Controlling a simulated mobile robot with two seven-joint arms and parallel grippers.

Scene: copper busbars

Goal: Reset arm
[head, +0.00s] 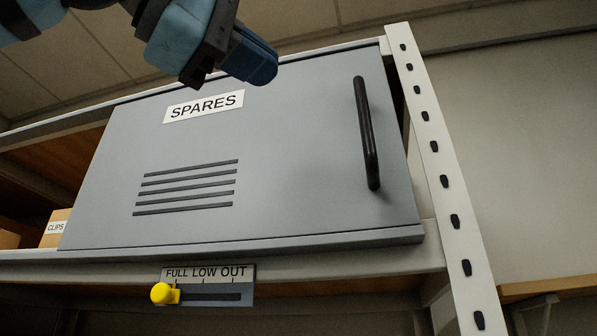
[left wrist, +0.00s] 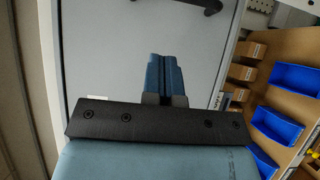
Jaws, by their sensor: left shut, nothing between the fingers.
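My left gripper (head: 252,57) comes in from the top left of the head view, in front of the top edge of the grey SPARES cabinet door (head: 290,150). Its blue fingers are together and empty; they also show in the left wrist view (left wrist: 164,75) against the grey door (left wrist: 110,60). My right gripper is in neither view.
A white perforated post (head: 440,165) stands right of the door. A FULL LOW OUT slider with a yellow knob (head: 161,293), at FULL, sits below. A CLIPS box (head: 55,228) is at the left. Blue bins (left wrist: 275,121) show in the left wrist view.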

